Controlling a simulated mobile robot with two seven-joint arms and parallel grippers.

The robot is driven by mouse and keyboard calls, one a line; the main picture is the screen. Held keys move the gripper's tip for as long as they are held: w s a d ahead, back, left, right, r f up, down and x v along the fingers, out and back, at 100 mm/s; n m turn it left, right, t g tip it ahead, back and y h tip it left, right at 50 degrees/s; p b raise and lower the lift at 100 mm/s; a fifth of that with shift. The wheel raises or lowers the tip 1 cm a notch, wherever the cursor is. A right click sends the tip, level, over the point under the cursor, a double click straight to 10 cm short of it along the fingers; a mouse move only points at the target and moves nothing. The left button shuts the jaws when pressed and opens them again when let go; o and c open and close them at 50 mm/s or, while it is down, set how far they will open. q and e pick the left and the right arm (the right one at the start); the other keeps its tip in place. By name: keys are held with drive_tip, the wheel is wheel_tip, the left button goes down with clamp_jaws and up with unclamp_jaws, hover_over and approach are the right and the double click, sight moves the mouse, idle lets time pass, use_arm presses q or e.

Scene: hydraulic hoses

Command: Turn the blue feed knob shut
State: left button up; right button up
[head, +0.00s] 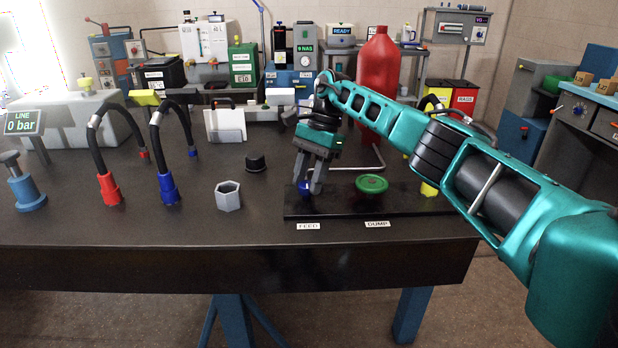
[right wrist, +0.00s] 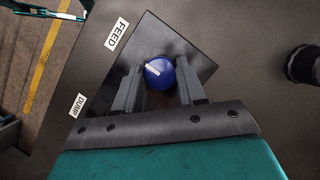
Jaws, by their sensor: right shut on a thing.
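The blue feed knob (head: 304,189) sits on a dark plate at the front of the bench, behind the FEED label (head: 308,226). It is mostly hidden by my right gripper (head: 310,186), which points down over it. In the right wrist view the round blue knob (right wrist: 158,76), with a short white mark on its top, lies between the two grey fingers of my right gripper (right wrist: 159,88). The fingers are shut on it from both sides. My left gripper is not in view.
The green dump knob (head: 371,184) stands just right on the same plate (head: 420,206). A grey hex nut (head: 228,196) and a black cap (head: 255,163) lie to the left. Red (head: 109,188) and blue (head: 168,188) hose ends stand farther left. The line display (head: 23,123) reads 0 bar. A red bottle (head: 378,80) stands behind my arm.

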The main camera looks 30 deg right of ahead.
drive_tip(key=o, duration=1.1)
